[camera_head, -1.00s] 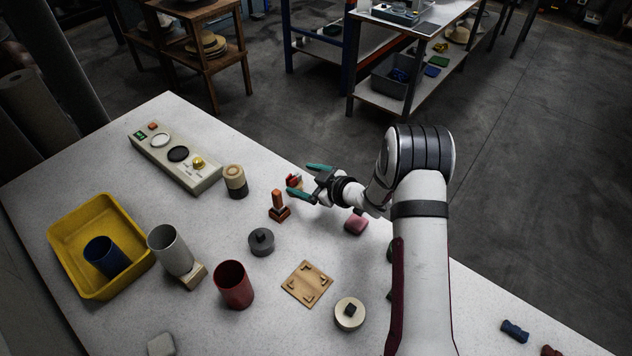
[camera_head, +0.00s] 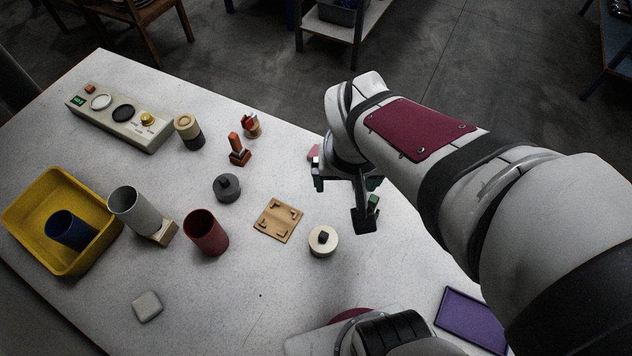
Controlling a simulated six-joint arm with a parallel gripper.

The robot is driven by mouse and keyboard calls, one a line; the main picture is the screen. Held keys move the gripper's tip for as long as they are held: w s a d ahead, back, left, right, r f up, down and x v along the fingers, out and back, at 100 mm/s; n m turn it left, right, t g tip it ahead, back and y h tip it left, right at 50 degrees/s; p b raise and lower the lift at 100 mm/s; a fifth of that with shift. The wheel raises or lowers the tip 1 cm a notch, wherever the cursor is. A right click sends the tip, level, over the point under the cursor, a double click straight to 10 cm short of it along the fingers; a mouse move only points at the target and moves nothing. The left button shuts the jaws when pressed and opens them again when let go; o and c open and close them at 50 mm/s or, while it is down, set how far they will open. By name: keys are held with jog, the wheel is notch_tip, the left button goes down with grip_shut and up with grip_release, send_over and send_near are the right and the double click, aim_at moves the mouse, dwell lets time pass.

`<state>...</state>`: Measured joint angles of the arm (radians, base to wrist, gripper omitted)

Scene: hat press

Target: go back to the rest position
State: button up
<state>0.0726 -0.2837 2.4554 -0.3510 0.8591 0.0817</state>
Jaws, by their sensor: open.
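My gripper (camera_head: 345,196) hangs at the end of my arm over the right part of the table, past the round cream block with a dark knob (camera_head: 323,240). It is seen from behind and above, and the wrist hides part of it. Its fingers are apart and I see nothing held between them. A small green piece (camera_head: 374,202) shows beside the gripper; I cannot tell whether they touch. A pink block (camera_head: 313,152) is partly hidden behind the wrist.
A grey control box (camera_head: 120,117), a yellow tray (camera_head: 28,212) with a blue cup (camera_head: 70,231), a grey cup (camera_head: 134,210), a red cup (camera_head: 206,232) and a wooden plate (camera_head: 278,220) stand to the left. A purple tray (camera_head: 472,318) lies at lower right.

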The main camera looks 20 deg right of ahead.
jog(key=s+a+m+g+y, duration=0.1)
jog(key=s+a, duration=0.2)
jog(key=s, duration=0.2)
jog(key=s+a+r+m+g+y, duration=0.1)
jog(key=s+a+y, duration=0.1)
jog(key=s+a, duration=0.2)
jog(key=s, duration=0.2)
jog(key=shift+s+r+g, duration=0.15)
jog(key=shift+s+g, duration=0.15)
jog(key=shift+g, duration=0.1)
jog(key=shift+a, duration=0.1)
